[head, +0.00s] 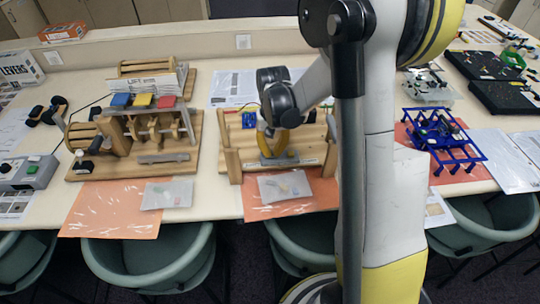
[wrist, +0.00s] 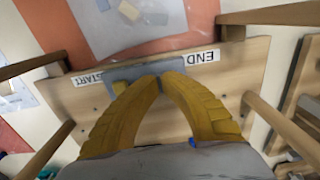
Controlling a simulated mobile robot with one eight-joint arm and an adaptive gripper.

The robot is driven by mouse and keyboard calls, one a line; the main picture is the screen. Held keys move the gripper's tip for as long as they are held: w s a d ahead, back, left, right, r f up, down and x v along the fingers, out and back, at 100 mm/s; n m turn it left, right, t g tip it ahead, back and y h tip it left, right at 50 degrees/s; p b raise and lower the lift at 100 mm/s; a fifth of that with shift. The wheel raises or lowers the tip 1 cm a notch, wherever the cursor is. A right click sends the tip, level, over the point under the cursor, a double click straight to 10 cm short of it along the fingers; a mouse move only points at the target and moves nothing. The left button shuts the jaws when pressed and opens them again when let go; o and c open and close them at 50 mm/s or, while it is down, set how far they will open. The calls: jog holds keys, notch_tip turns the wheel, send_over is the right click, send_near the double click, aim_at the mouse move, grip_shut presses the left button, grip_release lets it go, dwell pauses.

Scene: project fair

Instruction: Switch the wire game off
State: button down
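The wire game (head: 236,150) is a wooden board with upright posts at its sides, in the middle of the table. Contact with the plate is unclear.
A wooden machine with coloured keys (head: 142,100) stands to the left. A blue frame (head: 445,140) stands to the right. A clear bag (head: 285,187) lies on an orange sheet (head: 262,209) in front of the game. Green chairs (head: 150,262) line the front edge.

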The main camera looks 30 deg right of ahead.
jog(key=shift+r+p, duration=2.3)
jog(key=shift+r, duration=1.15)
jog(key=s+a+r+n+t+b, duration=0.2)
jog(key=s+a+r+t+b, duration=0.1)
jog(key=s, duration=0.5)
jog(key=s+a+r+n+t+b, duration=0.2)
jog(key=s+a+r+t+b, duration=0.1)
jog(key=s+a, duration=0.4)
jog(key=shift+s+a+r+n+t+b, duration=0.3)
jog(key=shift+s+t+b, duration=0.15)
jog(key=shift+b, duration=0.85)
